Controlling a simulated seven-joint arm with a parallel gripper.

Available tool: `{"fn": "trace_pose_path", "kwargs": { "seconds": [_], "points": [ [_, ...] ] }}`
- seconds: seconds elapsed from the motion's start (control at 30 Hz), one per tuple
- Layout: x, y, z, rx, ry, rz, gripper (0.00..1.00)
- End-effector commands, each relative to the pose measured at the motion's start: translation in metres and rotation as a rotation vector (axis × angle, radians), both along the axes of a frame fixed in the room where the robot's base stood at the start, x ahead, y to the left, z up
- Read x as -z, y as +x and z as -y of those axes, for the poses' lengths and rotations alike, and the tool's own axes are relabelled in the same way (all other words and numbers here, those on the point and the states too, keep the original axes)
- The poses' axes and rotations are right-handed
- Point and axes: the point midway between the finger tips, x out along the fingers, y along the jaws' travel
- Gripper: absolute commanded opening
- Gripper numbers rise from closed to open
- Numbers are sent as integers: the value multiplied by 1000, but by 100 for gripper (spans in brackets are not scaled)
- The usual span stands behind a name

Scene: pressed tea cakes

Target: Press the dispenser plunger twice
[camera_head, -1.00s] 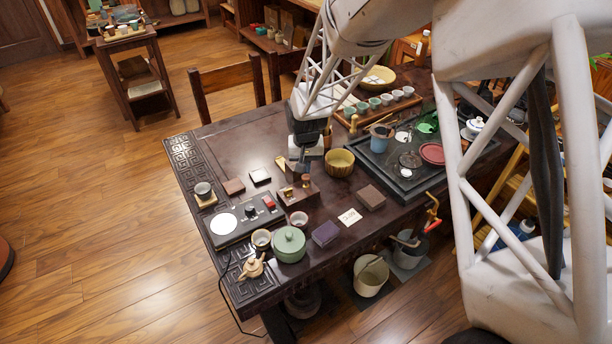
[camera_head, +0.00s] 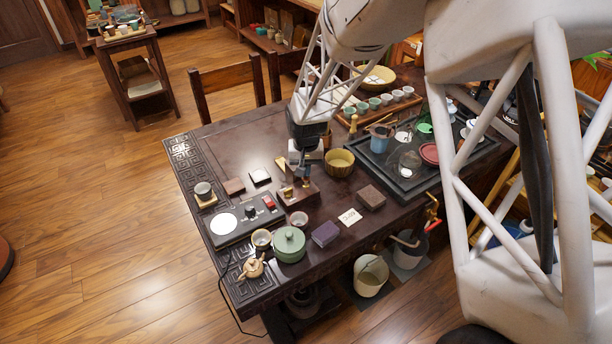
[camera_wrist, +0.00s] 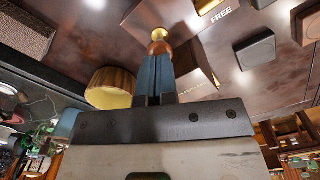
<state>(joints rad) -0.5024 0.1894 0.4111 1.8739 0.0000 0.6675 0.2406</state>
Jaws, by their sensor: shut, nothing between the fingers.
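The dispenser (camera_head: 298,194) is a dark wooden block with brass-coloured parts on the table's near half. Its plunger (camera_wrist: 159,44) shows in the wrist view as a copper-coloured piece with a brass top, right at the fingertips. The dispenser's wooden body (camera_wrist: 196,80) shows just right of the fingers there. My gripper (camera_head: 305,181) points down over the plunger end of the dispenser, shut and empty. It also shows in the wrist view as two blue fingers together (camera_wrist: 155,60). The fingers largely hide the plunger in the head view. I cannot tell whether they touch or press it.
A ribbed yellow bowl (camera_head: 340,162) stands close behind and right of the gripper. The table's back left is clear.

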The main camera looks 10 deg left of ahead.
Motion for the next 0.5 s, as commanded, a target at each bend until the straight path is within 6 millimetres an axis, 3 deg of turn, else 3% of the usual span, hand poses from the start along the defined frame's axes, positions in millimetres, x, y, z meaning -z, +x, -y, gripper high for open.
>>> {"fn": "trace_pose_path", "kwargs": {
  "seconds": [0.5],
  "points": [
    [11,0,0,0,0,0,0]
  ]
}}
